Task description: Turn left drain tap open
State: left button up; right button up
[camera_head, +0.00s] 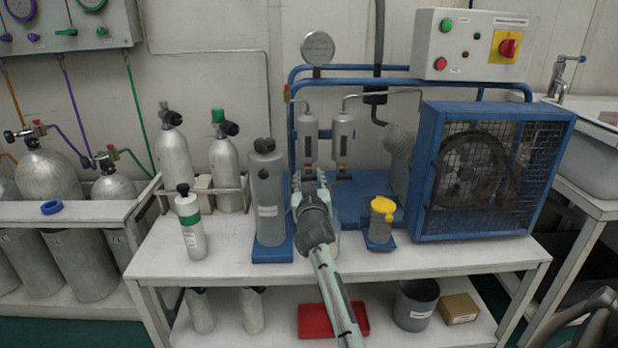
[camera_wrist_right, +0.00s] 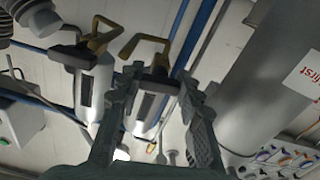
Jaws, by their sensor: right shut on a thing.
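Two grey separator cylinders hang on the blue frame in the head view, the left one (camera_head: 308,137) and the right one (camera_head: 342,137). My right gripper (camera_head: 309,184) is just below the left one and mostly hides its drain tap. The right wrist view is turned over: the left drain tap (camera_wrist_right: 147,42), a bent brass handle, shows between and beyond the fingers of my right gripper (camera_wrist_right: 160,84). The gripper is shut on this tap; the exact contact is hard to see. The right drain tap (camera_wrist_right: 102,38) is beside it, clear of the fingers. My left gripper is out of view.
A grey filter cylinder (camera_head: 268,195) stands close left of my gripper. A yellow-capped cup (camera_head: 382,220) and a caged blue compressor (camera_head: 490,170) are at the right. A green-banded bottle (camera_head: 190,225) stands at the left. The bench's front right is clear.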

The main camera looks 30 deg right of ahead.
jog(key=n+p, duration=0.1)
jog(key=n, duration=0.3)
jog(key=shift+r, duration=0.15)
jog(key=n+p, duration=0.1)
jog(key=n, duration=0.5)
jog(key=shift+r+n+p, duration=0.1)
jog(key=shift+n+p, duration=0.3)
jog(key=shift+n, duration=0.7)
jog(key=shift+n+p, duration=0.4)
jog(key=shift+n, duration=0.4)
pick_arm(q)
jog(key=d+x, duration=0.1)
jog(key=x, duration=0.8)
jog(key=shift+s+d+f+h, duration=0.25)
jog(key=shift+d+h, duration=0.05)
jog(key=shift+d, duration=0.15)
pick_arm(e)
jog(key=shift+n, duration=0.4)
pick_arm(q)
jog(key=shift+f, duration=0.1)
pick_arm(e)
jog(key=shift+w, duration=0.1)
